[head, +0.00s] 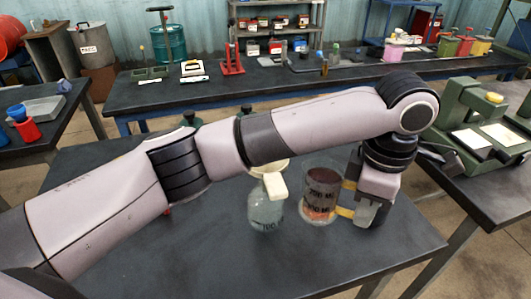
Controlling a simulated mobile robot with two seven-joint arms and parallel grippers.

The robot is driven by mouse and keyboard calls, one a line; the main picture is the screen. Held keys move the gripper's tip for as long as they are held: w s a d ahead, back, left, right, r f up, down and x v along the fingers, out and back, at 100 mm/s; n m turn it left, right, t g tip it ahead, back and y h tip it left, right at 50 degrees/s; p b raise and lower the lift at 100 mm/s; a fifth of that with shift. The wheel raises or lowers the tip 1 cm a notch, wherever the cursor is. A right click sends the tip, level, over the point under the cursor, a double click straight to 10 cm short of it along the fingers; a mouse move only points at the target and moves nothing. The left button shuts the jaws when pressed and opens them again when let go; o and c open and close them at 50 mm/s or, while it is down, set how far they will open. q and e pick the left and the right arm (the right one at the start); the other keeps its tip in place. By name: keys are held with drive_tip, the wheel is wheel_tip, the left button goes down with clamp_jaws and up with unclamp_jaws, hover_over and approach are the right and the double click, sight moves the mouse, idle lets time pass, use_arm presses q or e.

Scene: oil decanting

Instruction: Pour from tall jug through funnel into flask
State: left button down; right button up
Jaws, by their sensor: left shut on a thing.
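The tall jug (321,188) is clear, with dark markings and reddish-amber liquid in its lower part. It looks close to upright, over the near table. My left gripper (347,199) comes from the jug's right side and is shut on it with yellow fingers. The clear flask (265,213) stands on the table to the left of the jug, with a gap between them. A cream funnel (274,186) sits at the flask's top; my left arm hides part of it. I cannot tell whether the jug's base touches the table. My right gripper is not in view.
The near table (370,262) is bare in front of the flask and jug. A green machine (470,120) stands on a table to the right. A long back bench (280,85) holds a red stand (231,62) and several small items. My left arm spans the view above the flask.

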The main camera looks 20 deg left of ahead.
use_arm(q)
drive_tip(key=shift+w+a+r+h, duration=0.1)
drive_tip(key=shift+a+r+h, duration=0.2)
drive_tip(key=shift+r+h, duration=0.25)
drive_tip(key=shift+w+a+r+h, duration=0.1)
drive_tip(key=shift+a+r+h, duration=0.2)
drive_tip(key=shift+r+h, duration=0.2)
drive_tip(key=shift+g+h, duration=0.3)
drive_tip(key=shift+h, duration=0.55)
drive_tip(key=v, duration=0.5)
drive_tip(key=shift+s+d+r, duration=0.1)
drive_tip(key=shift+d+r, duration=0.1)
drive_tip(key=shift+a+r+h, duration=0.25)
drive_tip(key=shift+a+r, duration=0.05)
drive_tip(key=shift+r, duration=0.3)
drive_tip(key=shift+a+r+h, duration=0.25)
drive_tip(key=shift+r+h, duration=0.05)
drive_tip(key=shift+r, duration=0.25)
drive_tip(key=shift+a+r+h, duration=0.25)
drive_tip(key=shift+a+r, duration=0.05)
drive_tip(key=shift+r, duration=0.3)
drive_tip(key=shift+w+a+r+g+h, duration=0.3)
drive_tip(key=shift+a+r+g+h, duration=0.1)
drive_tip(key=shift+a+r+h, duration=0.4)
drive_tip(key=shift+a+r, duration=0.15)
drive_tip(key=shift+a, duration=0.1)
drive_tip(key=shift+w+a+r+h, duration=0.15)
drive_tip(key=shift+a+r+h, duration=0.25)
drive_tip(key=shift+r+h, duration=0.45)
